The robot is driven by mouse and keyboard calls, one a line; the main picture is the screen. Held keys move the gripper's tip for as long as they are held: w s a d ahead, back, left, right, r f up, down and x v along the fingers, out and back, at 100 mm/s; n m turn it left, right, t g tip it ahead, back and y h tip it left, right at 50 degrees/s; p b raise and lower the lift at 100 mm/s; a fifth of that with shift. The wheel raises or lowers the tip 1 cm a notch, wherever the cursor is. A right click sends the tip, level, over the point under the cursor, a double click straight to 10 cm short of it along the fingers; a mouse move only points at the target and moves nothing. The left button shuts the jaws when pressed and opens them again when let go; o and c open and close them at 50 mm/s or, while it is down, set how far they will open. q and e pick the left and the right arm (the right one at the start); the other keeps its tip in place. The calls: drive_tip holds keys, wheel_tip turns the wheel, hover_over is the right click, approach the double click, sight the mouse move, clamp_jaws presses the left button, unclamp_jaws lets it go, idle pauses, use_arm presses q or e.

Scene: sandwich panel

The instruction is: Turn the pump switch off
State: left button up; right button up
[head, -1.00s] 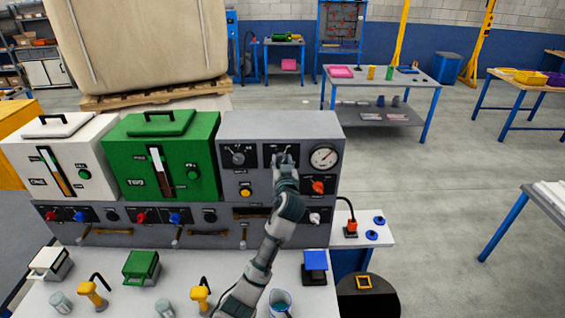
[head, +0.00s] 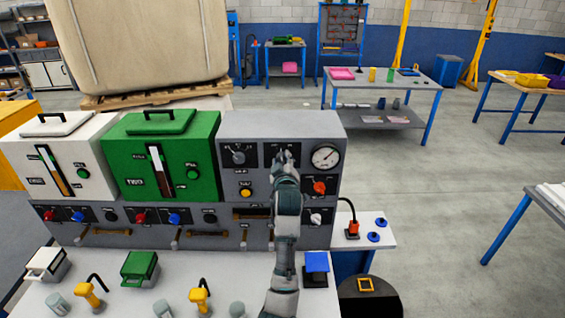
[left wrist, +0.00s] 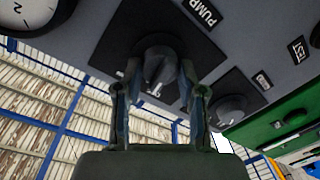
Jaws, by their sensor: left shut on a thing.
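The pump switch (left wrist: 158,68) is a dark rotary knob on a black plate, beside the PUMP label (left wrist: 201,12) in the left wrist view. My left gripper (head: 286,156) is at this switch on the upper grey panel, between a left knob and the gauge. In the left wrist view, the fingers of the left gripper (left wrist: 160,88) stand on either side of the knob, and the gripper is shut on it. In the head view the gripper hides most of the switch. My right gripper is not in view.
A second rotary knob (head: 239,155) is left of the switch and a round gauge (head: 325,157) is right of it. A red knob (head: 320,187) and a yellow button (head: 245,193) sit lower. Green (head: 190,140) and white (head: 85,150) tanks stand left.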

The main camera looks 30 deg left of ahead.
use_arm(q)
drive_tip(key=shift+d+n+p, duration=0.1)
drive_tip(key=shift+n+p, duration=0.3)
drive_tip(key=shift+n, duration=1.4)
drive_tip(key=shift+w+h, duration=0.1)
drive_tip(key=shift+h, duration=0.2)
drive_tip(key=o, duration=1.1)
drive_tip(key=shift+w, duration=0.1)
drive_tip(key=shift+o, duration=0.3)
drive_tip(key=shift+w+f, duration=0.25)
drive_tip(key=shift+w, duration=0.05)
drive_tip(key=shift+s+r, duration=0.15)
drive_tip(key=shift+s, duration=0.4)
drive_tip(key=f+v, duration=0.1)
drive_tip(key=v, duration=1)
drive_tip(key=shift+w+d+r, duration=0.15)
drive_tip(key=shift+d+r, duration=0.05)
drive_tip(key=shift+r, duration=0.1)
drive_tip(key=shift+a, duration=0.1)
